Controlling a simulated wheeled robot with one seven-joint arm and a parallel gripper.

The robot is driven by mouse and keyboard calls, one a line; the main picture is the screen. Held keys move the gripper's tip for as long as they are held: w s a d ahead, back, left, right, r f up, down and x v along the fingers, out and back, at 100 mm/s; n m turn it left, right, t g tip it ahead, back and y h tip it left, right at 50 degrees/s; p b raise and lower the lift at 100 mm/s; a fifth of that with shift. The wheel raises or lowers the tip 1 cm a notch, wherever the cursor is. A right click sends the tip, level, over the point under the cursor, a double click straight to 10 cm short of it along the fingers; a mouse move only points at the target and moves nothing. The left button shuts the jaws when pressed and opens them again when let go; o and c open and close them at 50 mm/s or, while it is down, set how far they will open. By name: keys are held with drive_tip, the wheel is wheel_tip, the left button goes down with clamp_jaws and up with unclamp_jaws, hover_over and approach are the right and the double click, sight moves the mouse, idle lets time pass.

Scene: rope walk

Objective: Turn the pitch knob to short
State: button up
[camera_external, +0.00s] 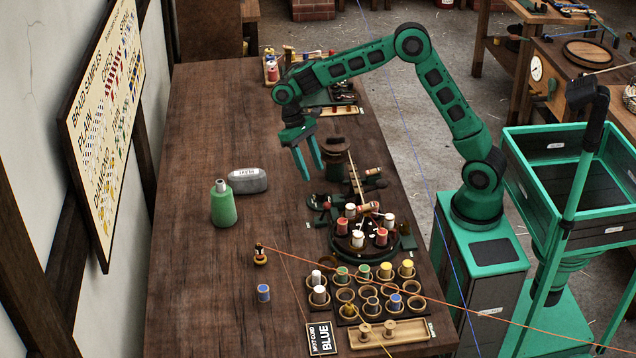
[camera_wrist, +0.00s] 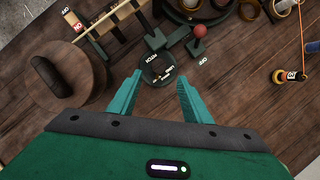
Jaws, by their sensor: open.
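The pitch knob (camera_wrist: 157,67) is a small, dark green round dial with pale lettering, just beyond my fingertips in the wrist view. One word on it looks like PITCH; the others and its pointer's setting are too small to read surely. My gripper (camera_wrist: 158,80) is open and empty, with its two teal fingers on either side of the dial's near edge in that picture. In the external view my gripper (camera_external: 312,174) hangs fingers down above the table, behind the dark green machine parts. The knob is too small to make out there.
A red ball-topped lever (camera_wrist: 200,31) stands beside the knob. A wooden round block (camera_wrist: 62,78) is to the left. The braiding stand with spools (camera_external: 362,240) is close by. A green bottle (camera_external: 223,205) and grey container (camera_external: 248,181) stand left; the table (camera_external: 200,120) behind them is clear.

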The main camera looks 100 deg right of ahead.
drive_tip(key=v, duration=0.3)
idle(0.5)
drive_tip(key=s+r+n+t+h, duration=0.1)
drive_tip(key=s+r+h, duration=0.15)
drive_tip(key=s, duration=0.75)
drive_tip(key=s+r+h, duration=0.1)
drive_tip(key=s+r, duration=0.2)
drive_tip(key=s, duration=0.8)
drive_tip(key=s+a+f+t, duration=0.1)
drive_tip(key=s+f, duration=0.1)
drive_tip(key=s, duration=0.6)
drive_tip(key=s+a+f+n+t, duration=0.1)
drive_tip(key=s+f, duration=0.1)
drive_tip(key=s, duration=0.6)
drive_tip(key=shift+s+a+n, duration=0.25)
drive_tip(key=shift+n, duration=0.05)
drive_tip(key=shift+y, duration=0.25)
